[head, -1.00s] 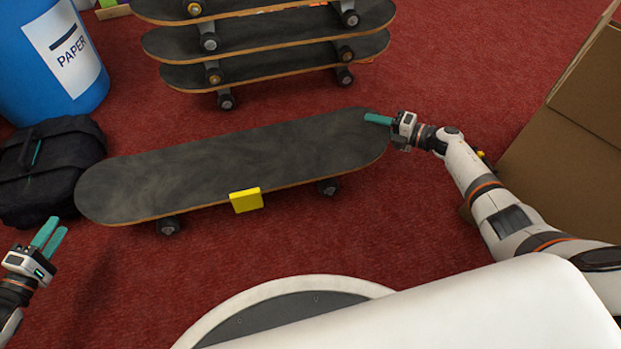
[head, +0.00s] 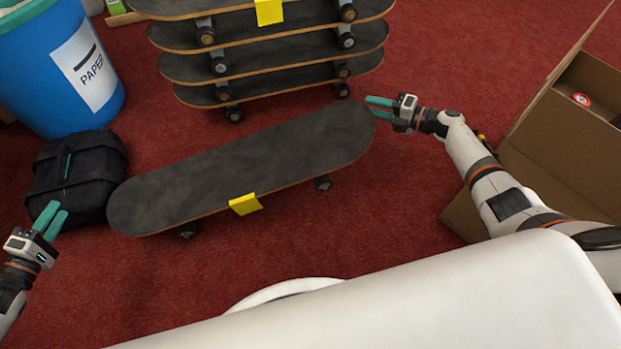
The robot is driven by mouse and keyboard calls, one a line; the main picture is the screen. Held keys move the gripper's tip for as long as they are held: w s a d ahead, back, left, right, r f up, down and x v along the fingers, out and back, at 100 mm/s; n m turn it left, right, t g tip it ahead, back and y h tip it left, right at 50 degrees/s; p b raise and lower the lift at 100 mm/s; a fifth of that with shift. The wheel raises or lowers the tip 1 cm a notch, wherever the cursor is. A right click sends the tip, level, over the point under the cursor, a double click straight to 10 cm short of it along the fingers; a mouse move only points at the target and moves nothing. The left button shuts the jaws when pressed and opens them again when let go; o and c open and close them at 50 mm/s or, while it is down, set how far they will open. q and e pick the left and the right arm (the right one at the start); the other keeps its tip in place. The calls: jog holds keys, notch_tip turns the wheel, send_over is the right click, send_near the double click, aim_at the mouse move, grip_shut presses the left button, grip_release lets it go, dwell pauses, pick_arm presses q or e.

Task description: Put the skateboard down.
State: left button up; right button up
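A dark skateboard (head: 245,175) with a wooden edge lies deck up on the red carpet, tilted in the picture with its right end farther back. A yellow tag (head: 245,204) is on its near edge. My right gripper (head: 371,107) is open at the board's right end, its fingertips close to the deck edge; I cannot tell if they touch. My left gripper (head: 47,216) is open and empty, left of the board's left end and apart from it.
Several stacked skateboards (head: 275,68) stand behind, the top one with a yellow tag (head: 269,11). A blue paper bin (head: 50,75) and black bag (head: 75,175) are at left. An open cardboard box (head: 560,140) stands at right. Carpet before the board is clear.

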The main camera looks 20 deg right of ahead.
notch_tip(320, 180, up, 17)
jog(key=p, duration=1.5)
jog(key=shift+a, duration=0.1)
